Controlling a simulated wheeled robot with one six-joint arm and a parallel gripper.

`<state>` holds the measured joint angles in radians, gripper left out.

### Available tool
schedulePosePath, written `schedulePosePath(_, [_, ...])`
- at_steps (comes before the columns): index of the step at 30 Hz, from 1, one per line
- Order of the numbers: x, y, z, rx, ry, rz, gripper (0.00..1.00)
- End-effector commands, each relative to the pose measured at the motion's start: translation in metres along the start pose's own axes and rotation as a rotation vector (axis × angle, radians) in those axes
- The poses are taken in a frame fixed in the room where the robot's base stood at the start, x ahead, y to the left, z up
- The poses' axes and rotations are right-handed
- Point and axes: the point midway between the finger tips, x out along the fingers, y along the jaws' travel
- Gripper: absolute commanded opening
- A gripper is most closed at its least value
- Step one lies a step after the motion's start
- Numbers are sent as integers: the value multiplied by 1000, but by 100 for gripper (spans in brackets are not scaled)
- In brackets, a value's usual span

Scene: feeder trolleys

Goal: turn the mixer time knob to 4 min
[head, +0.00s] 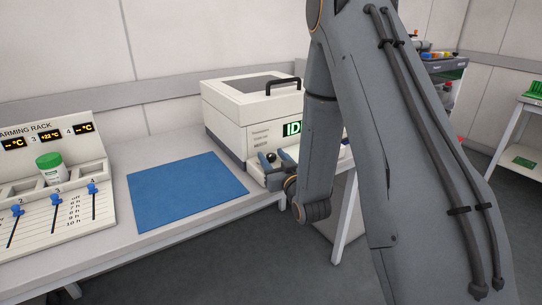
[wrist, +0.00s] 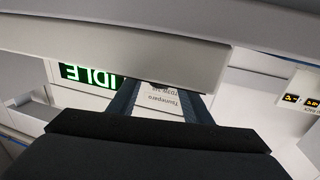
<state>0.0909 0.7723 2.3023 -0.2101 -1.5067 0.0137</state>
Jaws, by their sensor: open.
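The mixer (head: 225,125) is a white box with a dark lid panel and a black handle, standing on the bench. Its green display (head: 291,129) is partly hidden by my arm; in the wrist view the display (wrist: 90,77) reads IDLE upside down. My gripper (head: 272,167) is open at the lower front of the mixer. A small dark round piece (head: 271,157) shows by the fingertips; I cannot tell whether it is the time knob. In the wrist view my gripper (wrist: 160,100) has its fingers apart, with a printed label behind them. No knob setting is readable.
A blue mat (head: 186,190) lies on the bench left of the mixer. The warming rack (head: 30,162) with blue sliders and a green-capped jar (head: 51,167) stands at far left. My arm covers the mixer's right side. Another trolley (head: 525,115) stands at far right.

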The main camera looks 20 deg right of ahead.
Motion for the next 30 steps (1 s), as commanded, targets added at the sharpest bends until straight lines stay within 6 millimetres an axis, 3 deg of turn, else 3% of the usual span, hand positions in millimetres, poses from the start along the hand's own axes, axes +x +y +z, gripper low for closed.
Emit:
schedulePosePath(5, [12, 0, 0, 0, -1, 0, 45])
schedulePosePath(13, [13, 0, 0, 0, -1, 0, 45])
schedulePosePath(21, [13, 0, 0, 0, -1, 0, 4])
schedulePosePath(30, [13, -1, 0, 1, -2, 44, 4])
